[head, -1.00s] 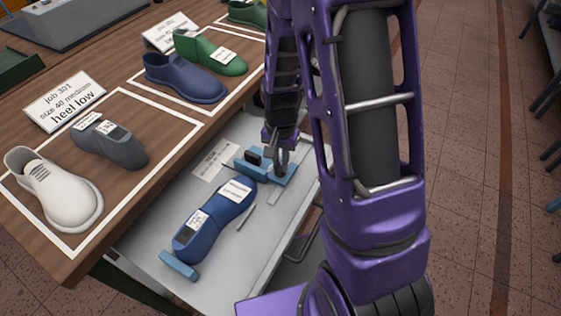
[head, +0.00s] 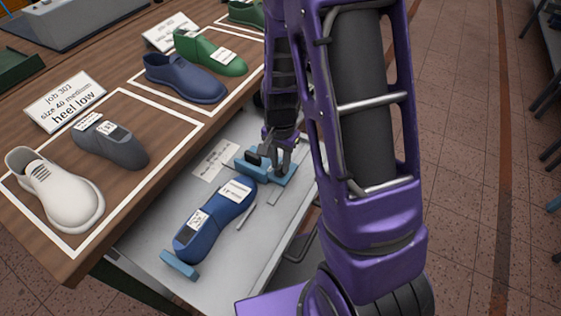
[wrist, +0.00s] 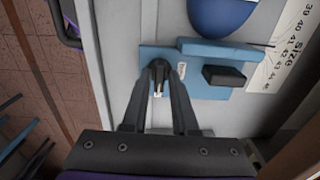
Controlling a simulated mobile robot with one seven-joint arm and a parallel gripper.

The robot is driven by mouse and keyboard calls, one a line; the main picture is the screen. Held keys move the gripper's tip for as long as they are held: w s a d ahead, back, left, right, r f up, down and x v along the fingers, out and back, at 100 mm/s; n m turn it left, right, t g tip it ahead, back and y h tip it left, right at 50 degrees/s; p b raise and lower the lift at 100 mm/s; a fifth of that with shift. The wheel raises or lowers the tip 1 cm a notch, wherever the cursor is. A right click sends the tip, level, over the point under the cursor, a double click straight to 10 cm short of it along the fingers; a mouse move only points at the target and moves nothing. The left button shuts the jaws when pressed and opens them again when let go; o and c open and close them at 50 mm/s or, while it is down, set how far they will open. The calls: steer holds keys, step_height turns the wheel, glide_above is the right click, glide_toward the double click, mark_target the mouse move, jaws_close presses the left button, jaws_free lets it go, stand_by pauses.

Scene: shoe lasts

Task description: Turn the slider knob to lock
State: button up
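In the wrist view the slider (wrist: 200,54) has a raised black block (wrist: 223,76) and a small white label. My gripper (head: 284,162) points down at the slider's outer end. In the wrist view its two fingertips (wrist: 159,80) are at the small dark slider knob (wrist: 159,65), one on each side. The fingers hide much of the knob. I cannot tell whether they grip it or which way it is turned.
A size scale sheet (head: 215,160) and a thin grey strip (head: 245,217) lie on the tray (head: 160,230).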

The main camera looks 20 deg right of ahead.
mark_target(281, 165)
steer(key=shift+o, duration=1)
step_height(281, 165, up, 17)
steer(key=p, duration=0.3)
steer(key=shift+r, duration=0.2)
